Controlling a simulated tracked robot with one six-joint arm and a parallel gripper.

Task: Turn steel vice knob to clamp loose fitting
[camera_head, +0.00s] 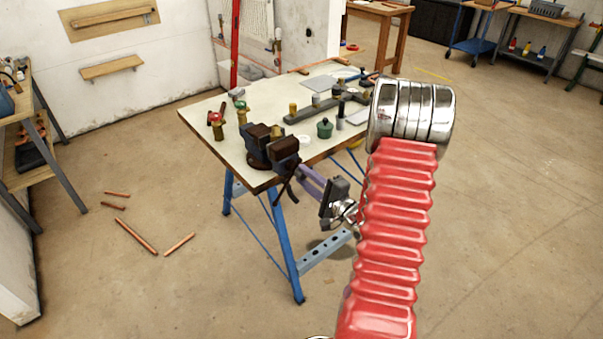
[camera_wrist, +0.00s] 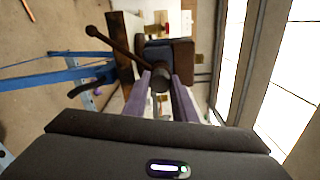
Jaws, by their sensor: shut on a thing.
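A dark vice (camera_head: 258,146) with brown jaws is mounted at the near corner of the workbench (camera_head: 225,150). It also shows in the wrist view (camera_wrist: 180,60). My gripper (camera_head: 303,176) reaches the front of the vice with its purple-grey fingers. In the wrist view, my gripper (camera_wrist: 160,76) has one finger on each side of the round dark vice knob (camera_wrist: 160,82) and is shut on it. A brown bar handle (camera_wrist: 112,46) slants from the knob to the upper left. I cannot tell whether a fitting sits between the vice jaws.
Brass and red-topped fittings (camera_head: 216,125), a green pot (camera_head: 324,128) and several other parts stand on the bench. Blue bench legs (camera_head: 285,245) are below the vice. Copper pipes (camera_head: 135,237) lie on the floor at left. Open floor lies at right.

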